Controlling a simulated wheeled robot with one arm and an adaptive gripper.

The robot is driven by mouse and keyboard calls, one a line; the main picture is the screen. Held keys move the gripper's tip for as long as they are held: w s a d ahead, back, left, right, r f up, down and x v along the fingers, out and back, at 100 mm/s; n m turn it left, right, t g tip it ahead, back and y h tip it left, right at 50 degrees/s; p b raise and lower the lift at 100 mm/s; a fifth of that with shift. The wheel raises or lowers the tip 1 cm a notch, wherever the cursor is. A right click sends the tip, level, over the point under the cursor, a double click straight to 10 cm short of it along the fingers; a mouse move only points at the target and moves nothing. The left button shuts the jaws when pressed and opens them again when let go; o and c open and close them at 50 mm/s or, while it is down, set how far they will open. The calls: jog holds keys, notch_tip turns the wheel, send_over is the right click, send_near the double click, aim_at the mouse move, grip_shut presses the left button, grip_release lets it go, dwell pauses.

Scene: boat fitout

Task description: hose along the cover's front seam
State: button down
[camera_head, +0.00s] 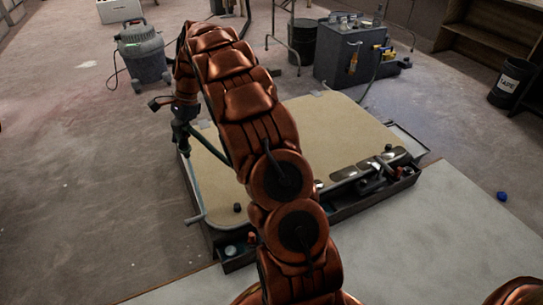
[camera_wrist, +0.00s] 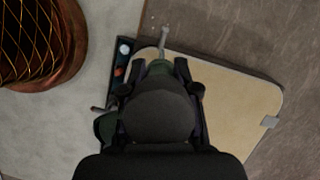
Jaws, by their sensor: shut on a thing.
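The cover is a broad tan board (camera_head: 225,190) with rounded corners, lying low on the floor; part of it shows in the wrist view (camera_wrist: 240,100). Its front edge runs beside a dark trough (camera_head: 238,265), partly hidden by my arm. My gripper (camera_head: 183,142) hangs over the cover's left side; in the wrist view (camera_wrist: 160,82) it is shut around a dark green thing (camera_wrist: 158,66). The palm hides most of this; I cannot tell whether it is the hose. A short grey rod (camera_head: 196,218) sticks out at the cover's front left corner.
Small parts lie in the trough, with a tool-like piece (camera_head: 384,168) at its right end. A vacuum (camera_head: 143,52), a grey cabinet (camera_head: 350,54) and a black bin (camera_head: 512,82) stand farther back. The floor on the left is clear.

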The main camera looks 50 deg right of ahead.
jog(key=s+d+f+m+t+h+b, duration=0.1)
jog(key=s+d+f+m, duration=0.3)
jog(key=d, duration=0.4)
jog(key=s+d+f+m+t+h+b, duration=0.1)
jog(key=s+d+f+m+t+b, duration=0.1)
jog(key=s+d+f+m, duration=0.3)
jog(key=s+d+f+m+t+h+b, duration=0.1)
jog(key=s+d+f+m+b, duration=0.3)
jog(key=d+f+m, duration=0.3)
jog(key=s+d+f, duration=0.1)
jog(key=d+f, duration=0.1)
jog(key=d, duration=0.3)
jog(key=shift+d+h, duration=0.15)
jog(key=shift+h, duration=0.25)
